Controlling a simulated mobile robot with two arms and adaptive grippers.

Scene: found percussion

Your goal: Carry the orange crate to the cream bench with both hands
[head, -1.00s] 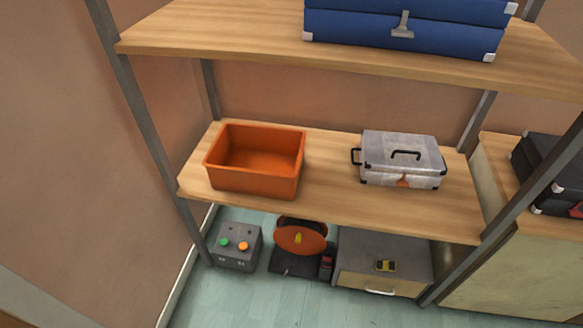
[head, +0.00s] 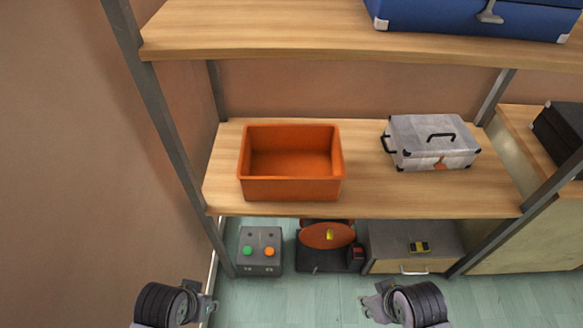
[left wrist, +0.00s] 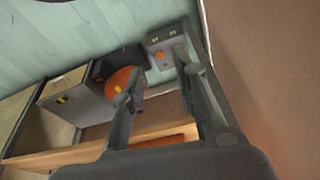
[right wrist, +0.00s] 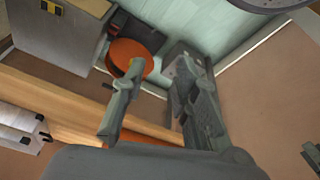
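The orange crate (head: 290,188) is open-topped and looks empty. It stands upright on the left part of the middle wooden shelf (head: 365,190). My left gripper (head: 206,301) and right gripper (head: 374,301) are low in the head view, in front of the shelf and apart from the crate. Both grippers show spread, empty fingers in their wrist views. An orange strip, probably the crate, shows behind the fingers in the left wrist view (left wrist: 165,141). No thing is clearly the cream bench; a cream-sided unit with a wooden top (head: 532,215) stands at the right.
A silver case (head: 432,145) sits right of the crate. A blue case (head: 480,18) is on the upper shelf (head: 290,32). Metal posts (head: 160,110) flank the shelves. Below are a grey button box (head: 260,250), an orange disc (head: 327,236) and a drawer unit (head: 412,245).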

